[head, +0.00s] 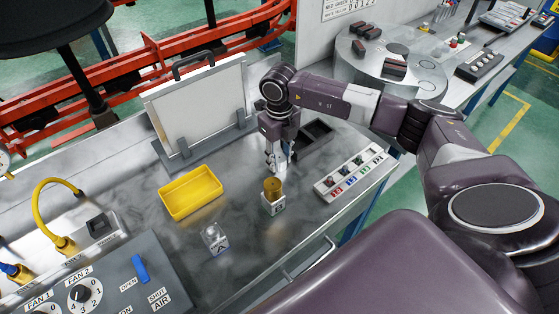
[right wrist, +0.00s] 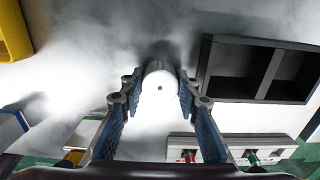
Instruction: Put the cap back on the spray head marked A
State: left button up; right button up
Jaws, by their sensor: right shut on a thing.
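The stand marked A (head: 219,244) is a small white block at the front middle of the bench in the head view. A small pale, shiny spray head (head: 210,231) sits on it, and its detail is too small to tell. My right gripper (head: 277,167) is shut on a white round cap (right wrist: 160,80), whose end has a small dark hole in the right wrist view. The gripper points down, behind and to the right of the stand marked A. A second white stand (head: 274,207) bears a gold cylinder (head: 272,187) just in front of the gripper. My left gripper is not in view.
A yellow tray (head: 163,197) lies left of the gripper. A dark two-part tray (head: 318,139) is at its right, with a rack of coloured parts (head: 323,187) in front. A white panel (head: 155,115) stands behind. Bench between the stands is clear.

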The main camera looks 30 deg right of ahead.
aim_at(279, 157)
jog(key=shift+r, duration=0.1)
notch_tip(279, 157, up, 20)
jog(key=b, duration=0.3)
dwell(0.5)
